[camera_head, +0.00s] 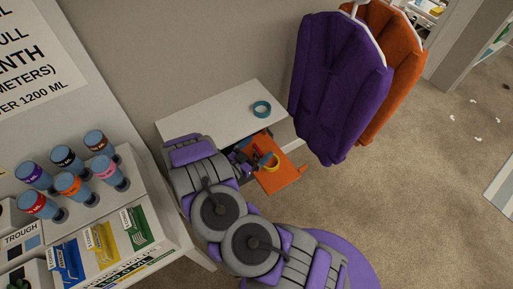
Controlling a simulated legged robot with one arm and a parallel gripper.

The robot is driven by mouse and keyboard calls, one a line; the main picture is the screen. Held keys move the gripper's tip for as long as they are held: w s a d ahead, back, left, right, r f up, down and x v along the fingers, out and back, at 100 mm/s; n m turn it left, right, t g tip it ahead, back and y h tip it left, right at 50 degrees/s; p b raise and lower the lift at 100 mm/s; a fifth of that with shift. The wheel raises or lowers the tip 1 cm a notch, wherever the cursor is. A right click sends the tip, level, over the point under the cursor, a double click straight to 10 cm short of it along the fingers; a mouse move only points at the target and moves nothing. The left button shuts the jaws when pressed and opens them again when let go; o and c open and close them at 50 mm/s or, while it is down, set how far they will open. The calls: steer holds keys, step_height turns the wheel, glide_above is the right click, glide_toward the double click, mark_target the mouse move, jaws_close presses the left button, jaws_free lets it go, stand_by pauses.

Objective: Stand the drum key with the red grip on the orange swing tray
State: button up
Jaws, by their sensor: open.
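The orange swing tray (282,183) sticks out from under the white tabletop in the middle of the view. My gripper (249,160) is at the left edge of the tray, largely hidden by my own purple and grey arm. Its fingers are small and dark here, and I see nothing clearly held in them. I cannot make out the drum key with the red grip; the area around the fingers is partly hidden.
A teal ring (262,109) lies on the white tabletop (205,113). Purple (335,85) and orange (393,60) padded covers hang at the right. A stand with several capped bottles (70,186) is close on the left. Carpet (430,190) at right is mostly free.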

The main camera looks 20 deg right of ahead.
mark_target(256, 151)
steer(key=v, duration=0.6)
steer(key=shift+s+a+p, duration=0.2)
steer(key=shift+a+p, duration=0.1)
steer(key=shift+a, duration=0.05)
steer(key=shift+d, duration=0.2)
steer(key=shift+a, duration=0.15)
